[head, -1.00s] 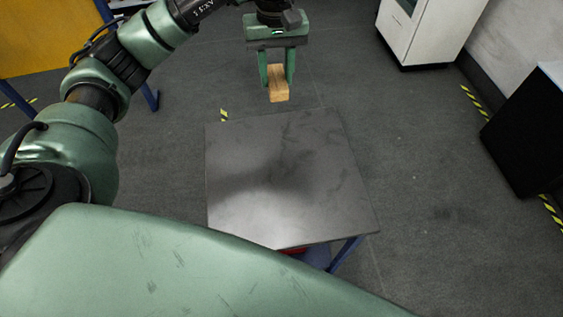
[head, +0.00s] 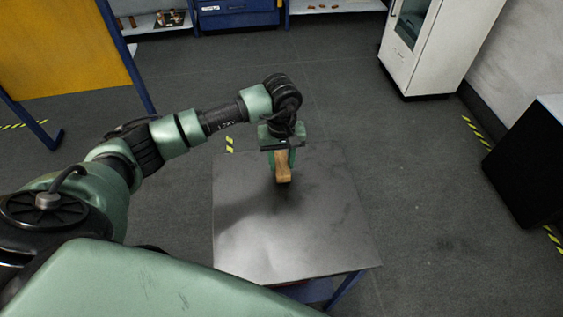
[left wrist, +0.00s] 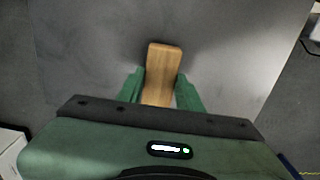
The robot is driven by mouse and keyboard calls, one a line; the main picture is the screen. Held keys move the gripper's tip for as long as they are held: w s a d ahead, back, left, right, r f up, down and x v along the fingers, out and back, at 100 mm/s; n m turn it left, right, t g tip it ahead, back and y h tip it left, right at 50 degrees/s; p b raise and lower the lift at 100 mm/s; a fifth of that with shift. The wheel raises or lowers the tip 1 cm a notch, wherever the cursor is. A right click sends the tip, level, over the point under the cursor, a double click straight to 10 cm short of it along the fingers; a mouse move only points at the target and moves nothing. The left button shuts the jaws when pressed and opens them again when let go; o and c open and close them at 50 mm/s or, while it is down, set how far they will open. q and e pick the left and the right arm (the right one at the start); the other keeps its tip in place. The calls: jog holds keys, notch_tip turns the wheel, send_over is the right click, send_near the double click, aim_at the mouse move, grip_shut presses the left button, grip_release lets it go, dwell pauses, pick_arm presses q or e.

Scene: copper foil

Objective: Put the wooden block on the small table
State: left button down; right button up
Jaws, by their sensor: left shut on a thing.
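The wooden block (head: 284,172) is light brown and oblong. My left gripper (head: 281,160) is shut on it and points down over the far part of the small table (head: 310,235), which has a dark grey top. In the left wrist view the block (left wrist: 162,65) sits between the two green fingers of my left gripper (left wrist: 160,90), with the grey tabletop (left wrist: 230,50) behind it. I cannot tell whether the block touches the tabletop. My right gripper is not in view.
The rest of the tabletop is bare. A white cabinet (head: 425,50) stands at the back right and a black box (head: 530,160) at the right. A yellow panel (head: 60,45) is at the back left. Shelves with small items (head: 165,18) line the back. Grey floor surrounds the table.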

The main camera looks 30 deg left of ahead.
aim_at(282, 164)
pick_arm(q)
jog(key=shift+f, duration=0.85)
jog(key=c, duration=0.9)
grip_release()
jog(key=shift+c, duration=0.2)
jog(key=shift+r, duration=0.35)
notch_tip(282, 164, up, 12)
jog(key=b, duration=0.2)
jog(key=shift+f+b, duration=0.2)
jog(key=shift+b, duration=0.1)
